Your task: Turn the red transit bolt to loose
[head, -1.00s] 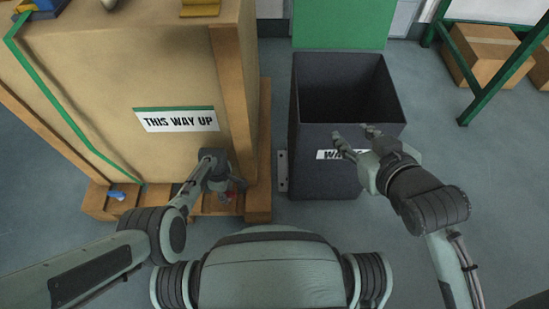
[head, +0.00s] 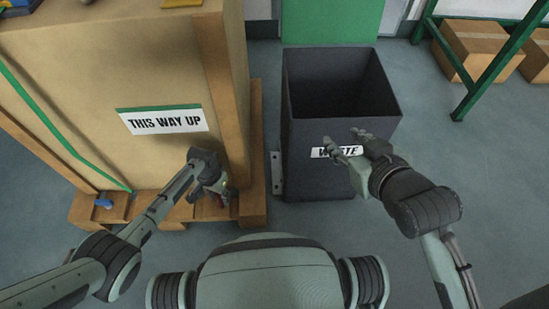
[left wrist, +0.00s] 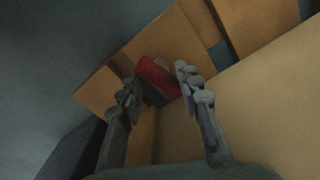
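The red transit bolt (left wrist: 158,78) shows in the left wrist view as a red bar at the crate's wooden base. In the head view only a bit of red (head: 220,203) shows beside my left gripper. My left gripper (head: 218,196) is low at the crate's front right. In the left wrist view its two fingers (left wrist: 155,92) stand apart on either side of the red bar; whether they touch it I cannot tell. My right gripper (head: 342,142) is open and empty in front of the waste bin.
The tall crate (head: 165,80) with a "THIS WAY UP" label stands on a wooden base (head: 257,150). A dark waste bin (head: 300,165) stands right of it. A small blue item (head: 104,203) sits at the base's left.

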